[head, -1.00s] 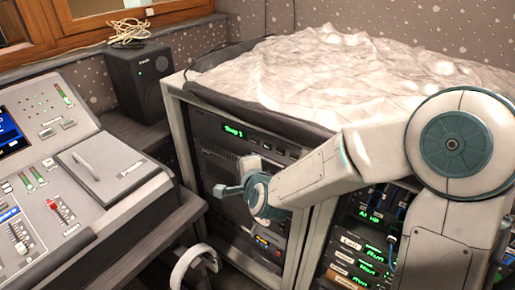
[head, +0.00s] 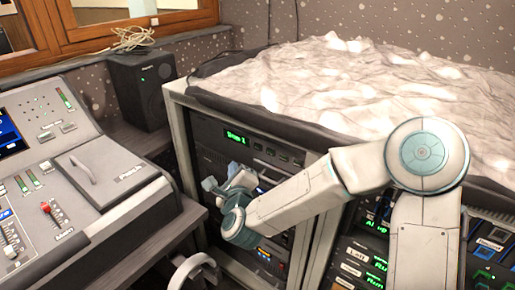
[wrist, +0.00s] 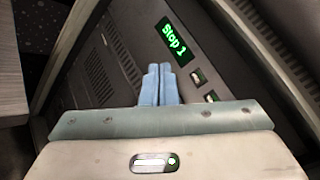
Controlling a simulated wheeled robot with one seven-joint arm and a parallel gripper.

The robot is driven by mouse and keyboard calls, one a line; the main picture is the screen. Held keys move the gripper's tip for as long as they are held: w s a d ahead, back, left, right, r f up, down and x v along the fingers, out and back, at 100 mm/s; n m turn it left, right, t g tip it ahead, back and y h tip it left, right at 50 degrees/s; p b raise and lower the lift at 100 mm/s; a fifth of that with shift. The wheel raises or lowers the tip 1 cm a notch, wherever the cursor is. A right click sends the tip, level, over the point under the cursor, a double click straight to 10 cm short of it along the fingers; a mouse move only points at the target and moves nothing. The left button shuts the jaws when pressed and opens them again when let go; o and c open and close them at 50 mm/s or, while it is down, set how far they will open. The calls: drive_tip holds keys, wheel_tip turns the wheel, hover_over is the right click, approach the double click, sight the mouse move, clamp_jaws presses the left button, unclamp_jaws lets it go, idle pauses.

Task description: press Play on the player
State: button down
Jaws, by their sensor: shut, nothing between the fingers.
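The player (head: 208,133) is a dark unit at the top of the left rack, with a green display (head: 236,136) and a row of small buttons (head: 270,151) to its right. In the wrist view the display (wrist: 174,40) reads "Stop 1", and two buttons (wrist: 198,76) show below it, their labels unreadable. My gripper (head: 236,169) is in front of the rack, below the display in the head view. Its blue fingers (wrist: 160,68) are together and empty, pointing at the dark front. I cannot tell whether they touch it. My arm hides part of the lower rack.
A lighting desk with faders (head: 45,207) stands at the left, a black speaker (head: 142,88) behind it. A crumpled pale cover (head: 330,80) lies over the racks. A second rack with green readouts (head: 380,263) is at the right. A chair (head: 194,268) is low in front.

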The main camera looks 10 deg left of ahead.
approach(253, 145)
drive_tip(key=w+a, duration=0.2)
drive_tip(key=a, duration=0.1)
drive_tip(key=shift+w+d+f+p, duration=0.1)
drive_tip(key=shift+w+p, duration=0.1)
drive_tip(key=shift+w, duration=0.1)
drive_tip(key=shift+w+f+p, duration=0.1)
drive_tip(key=shift+w+p, duration=0.05)
drive_tip(key=shift+w, duration=0.2)
drive_tip(key=shift+w, duration=0.1)
idle(1.4)
drive_tip(key=shift+w+d, duration=0.2)
drive_tip(key=shift+w, duration=0.15)
drive_tip(key=shift+w+d+b, duration=0.15)
drive_tip(key=shift+w+b, duration=0.15)
drive_tip(key=shift+b, duration=0.05)
idle(0.5)
idle(0.3)
drive_tip(key=shift+s+a, duration=0.3)
drive_tip(key=shift+s, duration=0.4)
drive_tip(key=shift+s+a+b, duration=0.3)
drive_tip(key=shift+s+a, duration=0.05)
drive_tip(key=shift+s, duration=0.45)
drive_tip(key=shift+s+a+b, duration=0.25)
drive_tip(key=shift+s+a, duration=0.1)
drive_tip(key=shift+s, duration=0.45)
drive_tip(key=shift+s+a+b, duration=0.3)
drive_tip(key=shift+s, duration=0.45)
